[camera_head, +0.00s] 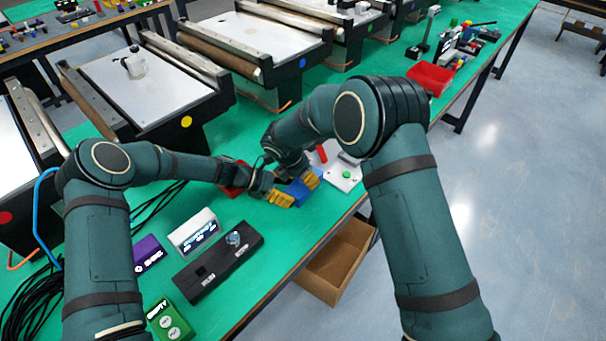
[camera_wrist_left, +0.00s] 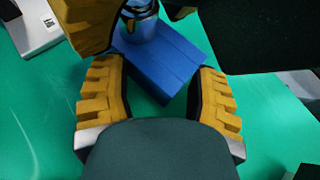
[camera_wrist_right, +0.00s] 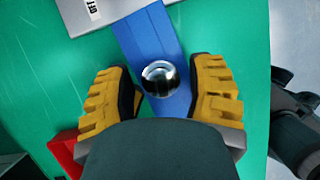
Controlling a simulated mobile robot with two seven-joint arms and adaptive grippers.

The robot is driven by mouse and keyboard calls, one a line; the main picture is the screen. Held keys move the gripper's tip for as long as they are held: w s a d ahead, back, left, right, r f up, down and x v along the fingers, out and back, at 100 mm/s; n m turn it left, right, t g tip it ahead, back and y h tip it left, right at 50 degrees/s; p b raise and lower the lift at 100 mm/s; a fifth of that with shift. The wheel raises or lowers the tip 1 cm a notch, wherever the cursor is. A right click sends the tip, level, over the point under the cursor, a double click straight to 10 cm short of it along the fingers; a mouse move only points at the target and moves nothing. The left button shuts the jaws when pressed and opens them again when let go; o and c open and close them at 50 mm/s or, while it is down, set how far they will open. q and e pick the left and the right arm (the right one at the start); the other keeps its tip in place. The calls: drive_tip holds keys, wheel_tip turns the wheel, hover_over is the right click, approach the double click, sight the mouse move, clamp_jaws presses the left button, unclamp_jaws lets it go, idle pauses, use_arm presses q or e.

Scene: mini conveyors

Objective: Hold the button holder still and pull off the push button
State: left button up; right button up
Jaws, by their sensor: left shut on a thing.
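The blue button holder (camera_head: 296,191) lies on the green table near its front edge, between my two grippers. My left gripper (camera_head: 281,197) is shut on it; in the left wrist view the blue block (camera_wrist_left: 172,62) sits between the yellow fingers. The push button (camera_wrist_right: 159,78) is a shiny silver knob standing on the blue block in the right wrist view. My right gripper (camera_wrist_right: 163,88) is open, with a finger on each side of the knob and a visible gap to the right finger. In the left wrist view a right finger partly hides the knob (camera_wrist_left: 140,24).
A white board with a green button (camera_head: 346,174) stands just right of the holder. A red object (camera_head: 232,176) lies behind my left gripper. A black box (camera_head: 218,264) and a white display (camera_head: 193,232) are at the left front. Conveyors line the back; a cardboard box (camera_head: 338,262) is below the edge.

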use_arm(q)
drive_tip(key=shift+d+r, duration=0.1)
use_arm(e)
clamp_jaws()
drive_tip(key=shift+r, duration=0.15)
drive_tip(key=shift+r, duration=2.65)
use_arm(q)
drive_tip(key=o, duration=0.9)
use_arm(e)
drive_tip(key=shift+d, duration=0.1)
